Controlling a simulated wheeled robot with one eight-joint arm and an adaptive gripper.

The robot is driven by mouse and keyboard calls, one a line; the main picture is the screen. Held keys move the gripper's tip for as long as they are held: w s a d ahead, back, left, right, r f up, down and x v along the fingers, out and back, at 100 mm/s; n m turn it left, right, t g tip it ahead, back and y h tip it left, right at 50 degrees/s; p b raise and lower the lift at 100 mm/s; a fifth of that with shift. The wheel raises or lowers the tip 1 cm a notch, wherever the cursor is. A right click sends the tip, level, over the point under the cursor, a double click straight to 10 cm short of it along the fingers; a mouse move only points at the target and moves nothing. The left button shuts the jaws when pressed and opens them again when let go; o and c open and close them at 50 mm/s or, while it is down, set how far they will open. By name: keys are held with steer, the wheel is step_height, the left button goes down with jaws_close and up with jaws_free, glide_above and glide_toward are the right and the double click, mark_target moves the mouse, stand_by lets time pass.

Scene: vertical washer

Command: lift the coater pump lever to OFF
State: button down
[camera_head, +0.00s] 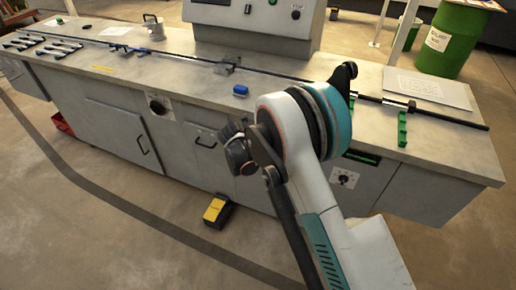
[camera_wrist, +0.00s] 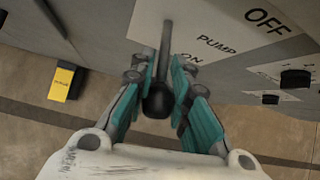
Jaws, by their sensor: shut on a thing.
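The pump lever, a grey rod with a black ball knob (camera_wrist: 158,102), stands out from a pale plate (camera_wrist: 215,32) lettered PUMP, ON and OFF in the wrist view. The ball lies nearer the ON lettering than the OFF lettering. My gripper (camera_wrist: 164,72) has its teal fingers on both sides of the rod and ball, shut on the lever. The arm hides the lever and gripper in the head view.
The long grey machine bench (camera_head: 120,60) runs across the head view. A black and yellow pedal box (camera_head: 217,210) stands on the floor by its front, also in the wrist view (camera_wrist: 66,82). Black knobs (camera_wrist: 295,78) sit on the panel at right. Open floor lies in front.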

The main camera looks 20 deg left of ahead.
steer(key=shift+w+r+g, duration=0.15)
steer(key=shift+r+g, duration=0.15)
steer(key=shift+w+r, duration=0.2)
steer(key=shift+r, duration=0.25)
steer(key=c, duration=1.5)
jaws_free()
steer(key=shift+w, duration=0.1)
steer(key=v, duration=1.2)
steer(key=shift+d, duration=0.1)
